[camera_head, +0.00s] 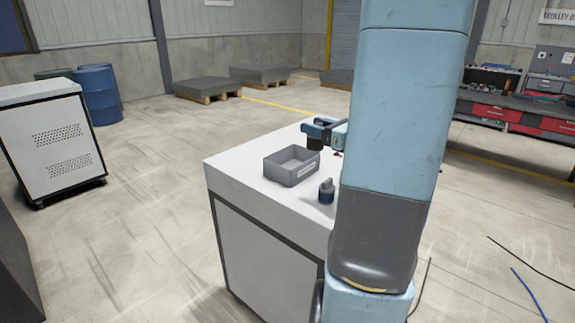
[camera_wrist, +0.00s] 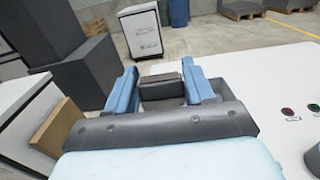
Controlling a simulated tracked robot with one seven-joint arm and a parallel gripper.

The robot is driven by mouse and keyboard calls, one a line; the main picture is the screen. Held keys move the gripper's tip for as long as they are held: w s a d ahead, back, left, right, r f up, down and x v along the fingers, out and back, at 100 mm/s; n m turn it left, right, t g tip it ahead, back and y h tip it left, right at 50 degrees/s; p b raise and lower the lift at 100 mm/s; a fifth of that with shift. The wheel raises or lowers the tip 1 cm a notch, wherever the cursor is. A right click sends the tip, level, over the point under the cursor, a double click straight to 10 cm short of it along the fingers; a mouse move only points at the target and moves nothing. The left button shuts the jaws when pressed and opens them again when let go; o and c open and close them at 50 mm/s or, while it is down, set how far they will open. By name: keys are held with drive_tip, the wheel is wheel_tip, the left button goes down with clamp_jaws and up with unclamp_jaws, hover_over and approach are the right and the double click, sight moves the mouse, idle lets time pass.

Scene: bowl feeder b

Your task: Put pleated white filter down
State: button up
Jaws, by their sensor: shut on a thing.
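My gripper (camera_head: 319,135) is over the white-topped cabinet, behind and to the right of the grey bin (camera_head: 291,168). In the wrist view, the two blue fingers of my gripper (camera_wrist: 162,77) stand on either side of a dark grey block-like thing (camera_wrist: 160,91) and are shut on it. No white pleats show on this thing in either view, so I cannot tell whether it is the pleated white filter. The bin also shows beyond the fingers in the wrist view (camera_wrist: 243,10). Its visible inside looks empty. Contact under the held thing is hidden.
The white cabinet top (camera_head: 240,160) has free room left of the bin. A small dark blue and grey object (camera_head: 326,191) stands in front of the bin. A red button (camera_wrist: 287,109) and green button (camera_wrist: 313,107) sit on the right. My arm hides the cabinet's right side.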

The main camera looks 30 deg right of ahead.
drive_tip(key=shift+w+d+f, duration=0.5)
drive_tip(key=shift+w+f, duration=1.65)
drive_tip(key=shift+w, duration=0.1)
drive_tip(key=shift+w+d+f, duration=0.55)
drive_tip(key=shift+w+f, duration=1.6)
drive_tip(key=shift+w, duration=0.05)
drive_tip(key=shift+w+d+f, duration=0.5)
drive_tip(key=shift+w+f, duration=1.65)
drive_tip(key=shift+w, duration=0.1)
drive_tip(key=shift+f, duration=0.65)
drive_tip(key=o, duration=1.1)
drive_tip(key=shift+c, duration=0.2)
